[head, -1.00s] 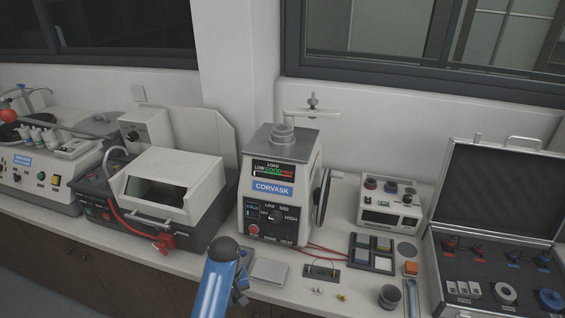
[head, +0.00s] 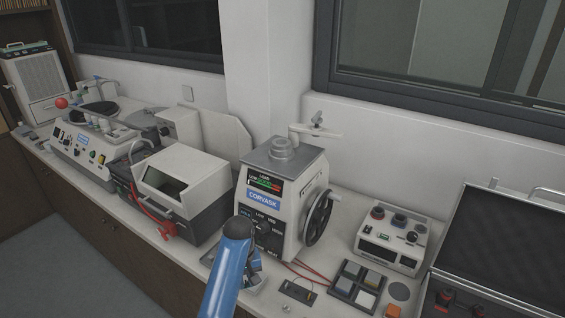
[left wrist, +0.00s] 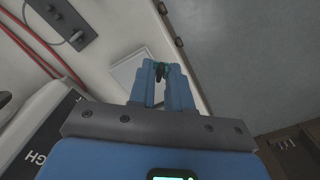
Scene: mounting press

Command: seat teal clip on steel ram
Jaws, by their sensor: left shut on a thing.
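My left gripper (left wrist: 160,76) is shut on the small teal clip (left wrist: 161,69), which shows dark teal between the blue fingertips in the left wrist view. In the head view my blue left arm hides most of the left gripper (head: 255,264), low in front of the press, and the clip cannot be made out. The white mounting press (head: 285,205) stands right behind it. A grey stepped steel cylinder (head: 282,147) stands on the press's top plate; I cannot tell whether it is the ram itself. My right gripper is not in view.
The press has a handwheel (head: 317,217) on its right side. A four-pad tray (head: 357,284), a white control box (head: 392,240) and an open dark case (head: 500,255) stand to the right. Red wires lie by the press.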

